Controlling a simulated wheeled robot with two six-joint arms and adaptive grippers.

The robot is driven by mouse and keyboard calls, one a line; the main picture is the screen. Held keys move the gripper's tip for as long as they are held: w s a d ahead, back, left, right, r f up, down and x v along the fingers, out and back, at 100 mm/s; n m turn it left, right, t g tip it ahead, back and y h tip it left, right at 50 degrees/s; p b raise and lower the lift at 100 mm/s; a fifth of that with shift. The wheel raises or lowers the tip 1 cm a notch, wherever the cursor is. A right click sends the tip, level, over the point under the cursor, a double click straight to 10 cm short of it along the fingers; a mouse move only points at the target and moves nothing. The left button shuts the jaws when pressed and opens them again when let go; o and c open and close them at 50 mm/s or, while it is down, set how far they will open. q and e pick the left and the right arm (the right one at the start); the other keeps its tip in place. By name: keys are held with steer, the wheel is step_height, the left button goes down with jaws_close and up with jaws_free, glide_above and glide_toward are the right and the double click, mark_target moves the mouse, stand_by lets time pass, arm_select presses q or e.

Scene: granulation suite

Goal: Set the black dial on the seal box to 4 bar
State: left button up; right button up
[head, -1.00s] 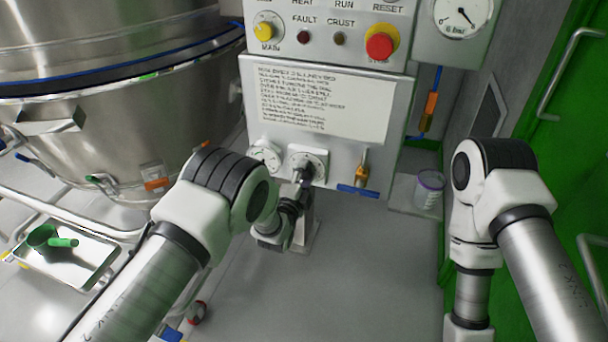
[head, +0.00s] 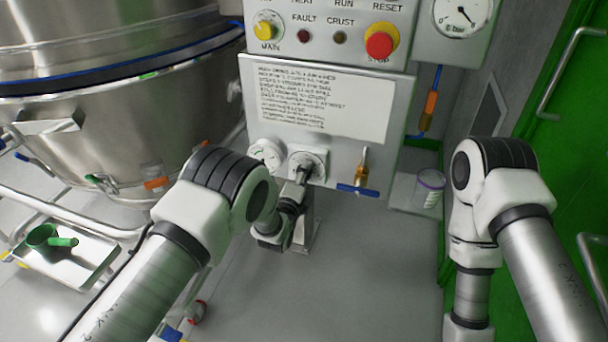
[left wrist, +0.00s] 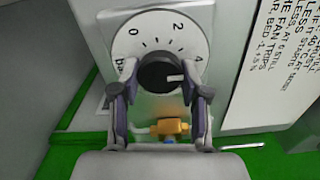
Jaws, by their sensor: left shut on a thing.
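The black dial (head: 303,172) sits on a white round scale on the front of the seal box (head: 330,180), low on the grey panel. In the left wrist view the black dial (left wrist: 158,73) stands in front of the scale plate (left wrist: 128,45), marked 0, 2, 4 and bar. Its white pointer line faces right, roughly toward the 4; exact alignment is hard to tell. My left gripper (left wrist: 160,88) is shut on the dial, one finger on each side. In the head view the left gripper (head: 298,190) is partly behind its wrist. My right gripper is out of view.
A small white gauge (head: 266,154) is left of the dial. A brass valve with a blue handle (head: 358,190) is to its right. Above are an instruction sheet (head: 325,98) and a red stop button (head: 379,45).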

arm_select(q)
steer(key=shift+f, duration=0.15)
steer(key=o, duration=1.1)
steer(key=shift+o, duration=0.2)
